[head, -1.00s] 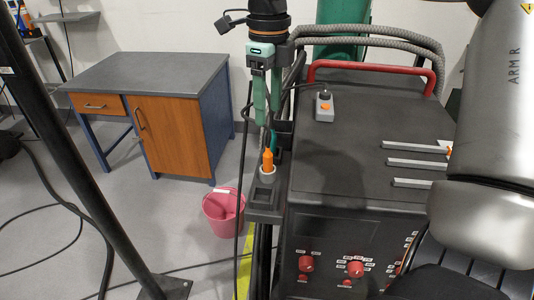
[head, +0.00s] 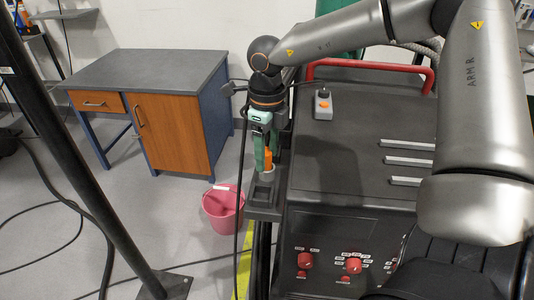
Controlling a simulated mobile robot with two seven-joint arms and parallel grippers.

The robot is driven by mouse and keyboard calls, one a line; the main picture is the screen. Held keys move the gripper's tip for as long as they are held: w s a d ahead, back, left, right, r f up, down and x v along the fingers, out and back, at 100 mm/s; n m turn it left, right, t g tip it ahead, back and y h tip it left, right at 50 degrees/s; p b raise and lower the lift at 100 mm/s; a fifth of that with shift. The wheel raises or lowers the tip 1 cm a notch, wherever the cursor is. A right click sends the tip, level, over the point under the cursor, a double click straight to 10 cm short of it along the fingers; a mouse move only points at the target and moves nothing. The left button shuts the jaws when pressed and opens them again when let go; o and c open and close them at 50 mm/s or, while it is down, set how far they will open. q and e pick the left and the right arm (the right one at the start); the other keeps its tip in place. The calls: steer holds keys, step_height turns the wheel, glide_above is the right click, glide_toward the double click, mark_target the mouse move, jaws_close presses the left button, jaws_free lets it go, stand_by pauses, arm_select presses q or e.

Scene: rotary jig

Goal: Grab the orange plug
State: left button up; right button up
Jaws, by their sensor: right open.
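The orange plug (head: 268,160) stands upright in a holder (head: 263,190) on the small dark shelf at the left side of the black machine. My right gripper (head: 266,158) points down right at the plug, with its green fingers around or just beside it. The fingers are open. One finger partly hides the plug, and I cannot tell whether they touch it. My left gripper is not in the head view.
The black machine (head: 340,180) has a red handle bar (head: 370,65), a grey box with an orange button (head: 323,105) and several light bars on top. A pink bucket (head: 222,212) stands on the floor below. A grey-topped cabinet (head: 150,80) is at the left.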

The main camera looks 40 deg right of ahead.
steer(key=shift+f, duration=0.15)
jaws_close()
stand_by(0.4)
